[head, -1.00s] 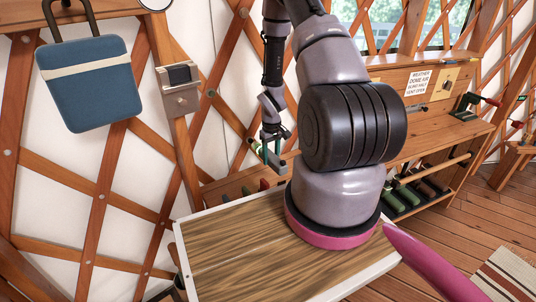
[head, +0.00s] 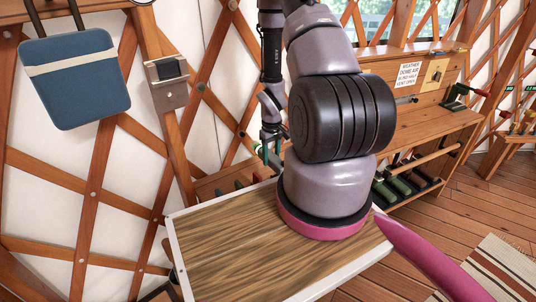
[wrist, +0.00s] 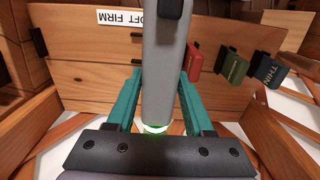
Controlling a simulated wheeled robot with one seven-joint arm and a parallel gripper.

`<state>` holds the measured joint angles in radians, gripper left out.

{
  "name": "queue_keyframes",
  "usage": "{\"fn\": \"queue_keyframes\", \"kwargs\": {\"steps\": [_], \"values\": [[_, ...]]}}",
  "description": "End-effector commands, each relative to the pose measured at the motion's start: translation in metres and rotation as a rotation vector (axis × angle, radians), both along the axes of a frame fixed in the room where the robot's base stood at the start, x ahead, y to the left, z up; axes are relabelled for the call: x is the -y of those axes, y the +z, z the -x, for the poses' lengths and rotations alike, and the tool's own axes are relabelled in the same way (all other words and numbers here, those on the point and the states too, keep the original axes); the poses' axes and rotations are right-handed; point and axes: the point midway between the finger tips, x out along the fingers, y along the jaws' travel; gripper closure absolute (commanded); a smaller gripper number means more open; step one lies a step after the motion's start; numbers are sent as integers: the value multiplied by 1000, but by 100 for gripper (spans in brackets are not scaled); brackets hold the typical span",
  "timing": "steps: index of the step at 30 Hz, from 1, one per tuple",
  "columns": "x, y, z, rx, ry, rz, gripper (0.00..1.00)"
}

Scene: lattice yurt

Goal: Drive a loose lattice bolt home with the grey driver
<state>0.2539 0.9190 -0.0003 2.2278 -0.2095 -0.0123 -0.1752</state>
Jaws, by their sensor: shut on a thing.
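In the wrist view my gripper (wrist: 160,105) has teal fingers shut on the grey driver (wrist: 163,65), a thick grey cylinder with a green and white band low down. The driver's far end runs out of the top of the picture. In the head view my gripper (head: 269,150) hangs in front of the lattice wall, beyond the wooden deck; the driver cannot be made out clearly there. Round bolts sit at the lattice crossings, such as one bolt (head: 201,87) and another bolt (head: 94,194). I cannot tell which bolt is loose.
A wooden rack with a SOFT FIRM label (wrist: 122,20) and red (wrist: 195,62), green (wrist: 233,67) and dark THIN (wrist: 266,70) tags stands close behind the driver. A blue bag (head: 74,77) hangs at left. A workbench (head: 430,125) stands at right, with open floor before it.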

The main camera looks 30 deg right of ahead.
Motion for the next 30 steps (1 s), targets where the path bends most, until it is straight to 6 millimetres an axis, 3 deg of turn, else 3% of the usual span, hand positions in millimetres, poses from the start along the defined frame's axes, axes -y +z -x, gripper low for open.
{"fn": "queue_keyframes", "kwargs": {"steps": [18, 30], "values": [[10, 0, 68, -1, 0, 0, 100], [10, 0, 74, 1, 0, 1, 100]]}}
